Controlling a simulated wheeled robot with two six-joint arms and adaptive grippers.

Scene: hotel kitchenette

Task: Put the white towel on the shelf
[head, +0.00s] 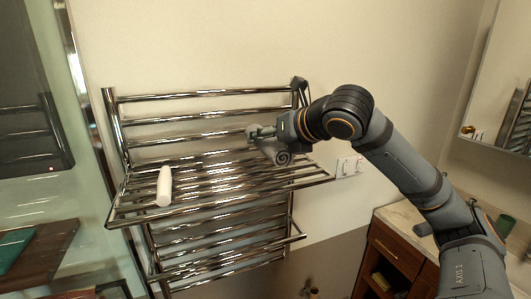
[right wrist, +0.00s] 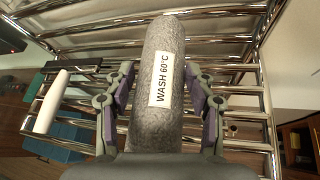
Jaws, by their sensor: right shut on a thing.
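The white towel (head: 164,187), a smooth white roll, lies on the left part of the chrome rack's slatted shelf (head: 318,181). It also shows at the left in the right wrist view (right wrist: 50,103). My right gripper (head: 262,132) is at the right part of the shelf, away from the white towel. It is shut on a grey rolled towel (right wrist: 142,110) labelled "WASH 60°C". The grey towel (head: 272,150) is at or just above the bars; I cannot tell whether it touches them. My left gripper is not in view.
Rack rails (head: 200,115) rise behind the shelf. Bare slats lie between the two rolls. A white wall socket (head: 348,166) is right of the rack. A wooden cabinet (head: 395,250) with a pale counter stands at the lower right. A glass panel (head: 95,150) is at the left.

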